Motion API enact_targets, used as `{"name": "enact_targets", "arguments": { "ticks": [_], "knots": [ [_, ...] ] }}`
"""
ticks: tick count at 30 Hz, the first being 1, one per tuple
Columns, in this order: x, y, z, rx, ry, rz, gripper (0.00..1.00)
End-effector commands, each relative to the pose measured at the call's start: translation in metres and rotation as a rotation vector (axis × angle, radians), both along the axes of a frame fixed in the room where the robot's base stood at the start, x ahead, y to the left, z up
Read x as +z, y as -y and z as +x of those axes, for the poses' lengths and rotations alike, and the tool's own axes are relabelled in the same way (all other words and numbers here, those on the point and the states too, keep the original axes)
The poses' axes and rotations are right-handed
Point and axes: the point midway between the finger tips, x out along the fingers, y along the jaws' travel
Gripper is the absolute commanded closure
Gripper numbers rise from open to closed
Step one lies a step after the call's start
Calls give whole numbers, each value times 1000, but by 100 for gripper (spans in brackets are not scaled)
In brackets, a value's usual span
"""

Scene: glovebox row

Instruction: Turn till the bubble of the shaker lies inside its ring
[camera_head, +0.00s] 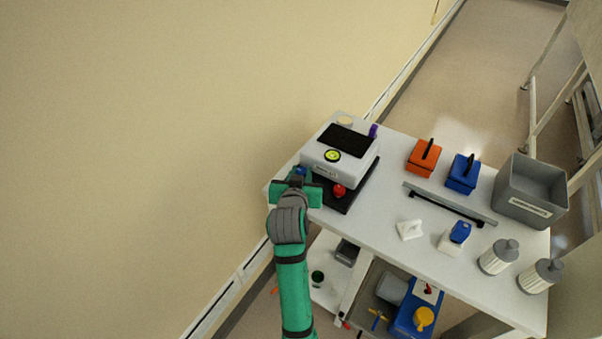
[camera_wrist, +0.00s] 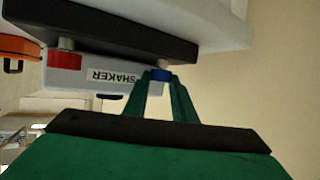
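The shaker (camera_head: 325,171) is a pale box with a black top pad, standing on a dark mat at the left end of the white table. Its round yellow-green level (camera_head: 333,156) has a dark rim; the bubble's place against the ring is too small to tell. A red knob (camera_head: 339,190) is at its near front corner, and also shows in the wrist view (camera_wrist: 64,60). A blue knob (camera_wrist: 161,74) is under its other front corner. My gripper (camera_wrist: 161,78) has its fingertips on both sides of the blue knob, apparently closed on it.
On the table (camera_head: 385,222) are an orange box (camera_head: 423,159), a blue box (camera_head: 463,174), a long dark bar (camera_head: 447,206), a grey bin (camera_head: 530,190) and two ribbed cylinders at the right. A wall runs along the left. A lower shelf holds more items.

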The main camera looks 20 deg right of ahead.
Motion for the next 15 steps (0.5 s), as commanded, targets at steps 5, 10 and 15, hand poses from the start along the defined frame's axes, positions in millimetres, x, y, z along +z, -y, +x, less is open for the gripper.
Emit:
{"name": "enact_targets", "arguments": {
  "ticks": [5,10,15],
  "knots": [
    [0,-1,0,-6,0,0,98],
    [0,-3,1,-44,1,-1,98],
    [1,-5,3,-134,0,-2,98]
  ]
}}
